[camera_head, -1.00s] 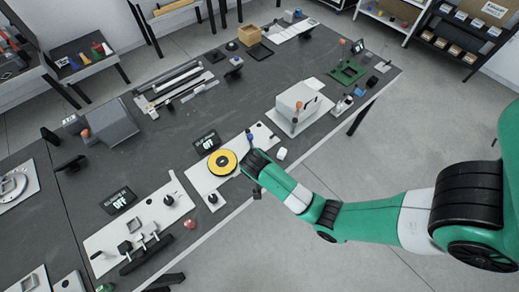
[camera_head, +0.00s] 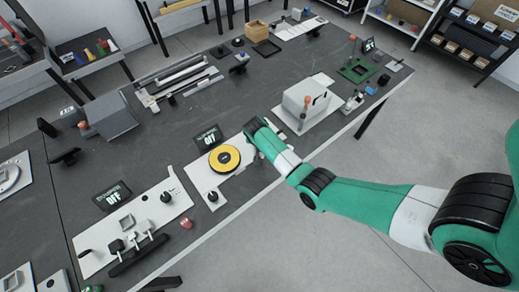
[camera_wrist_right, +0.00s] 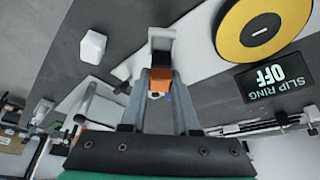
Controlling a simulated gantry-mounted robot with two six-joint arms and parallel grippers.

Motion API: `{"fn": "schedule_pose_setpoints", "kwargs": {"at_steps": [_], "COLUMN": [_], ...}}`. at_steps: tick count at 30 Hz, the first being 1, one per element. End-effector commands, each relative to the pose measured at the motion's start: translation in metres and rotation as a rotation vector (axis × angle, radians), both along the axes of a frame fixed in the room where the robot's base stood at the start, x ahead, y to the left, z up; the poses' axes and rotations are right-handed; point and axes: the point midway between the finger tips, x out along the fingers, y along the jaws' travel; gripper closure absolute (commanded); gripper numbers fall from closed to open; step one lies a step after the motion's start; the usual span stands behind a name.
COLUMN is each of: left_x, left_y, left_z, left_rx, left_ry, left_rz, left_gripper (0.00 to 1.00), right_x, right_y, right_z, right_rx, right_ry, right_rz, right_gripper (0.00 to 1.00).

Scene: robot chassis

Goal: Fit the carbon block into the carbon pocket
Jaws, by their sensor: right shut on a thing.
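In the right wrist view my right gripper (camera_wrist_right: 160,75) is shut on a small orange block (camera_wrist_right: 160,85), which I take to be the carbon block. Just beyond the fingertips is a pale grey holder (camera_wrist_right: 162,34) with a dark recess, which may be the carbon pocket. The orange block is close to it, but I cannot tell whether it has entered. In the head view my right wrist is over the slip ring board (camera_head: 205,195), right of the yellow disc (camera_head: 224,158), and hides the fingertips and block. My left gripper is in neither view.
The yellow disc and the slip ring display (camera_wrist_right: 273,77) lie close beside the gripper. A white block (camera_wrist_right: 93,46) sits on the table on the other side. A white machine (camera_head: 305,105) stands right of my wrist.

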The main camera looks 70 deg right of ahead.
Motion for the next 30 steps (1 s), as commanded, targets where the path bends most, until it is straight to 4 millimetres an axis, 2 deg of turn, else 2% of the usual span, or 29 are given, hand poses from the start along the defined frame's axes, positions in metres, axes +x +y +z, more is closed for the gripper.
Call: {"fn": "schedule_pose_setpoints", "kwargs": {"at_steps": [1,3,5,16,17,21,30], "left_x": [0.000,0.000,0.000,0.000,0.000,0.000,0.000], "left_y": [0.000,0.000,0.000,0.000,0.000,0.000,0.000], "left_z": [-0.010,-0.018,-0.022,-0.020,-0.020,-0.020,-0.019], "left_rx": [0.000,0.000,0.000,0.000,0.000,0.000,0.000], "left_ry": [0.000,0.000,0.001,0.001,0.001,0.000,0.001], "left_rz": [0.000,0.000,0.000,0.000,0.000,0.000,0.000], "left_gripper": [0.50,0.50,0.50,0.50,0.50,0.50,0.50], "right_x": [0.000,0.000,0.000,0.000,0.000,0.000,0.000], "right_y": [-0.001,-0.001,0.000,0.000,0.000,0.000,0.000], "right_z": [-0.013,-0.027,-0.034,-0.036,-0.035,-0.035,-0.034], "right_rx": [0.001,0.001,0.002,0.002,0.001,0.001,0.001], "right_ry": [0.002,0.003,0.002,0.002,0.002,0.001,0.000], "right_rz": [-0.001,0.000,0.001,0.001,0.001,0.000,0.000], "right_gripper": [1.00,1.00,1.00,1.00,0.66,0.41,0.41]}}
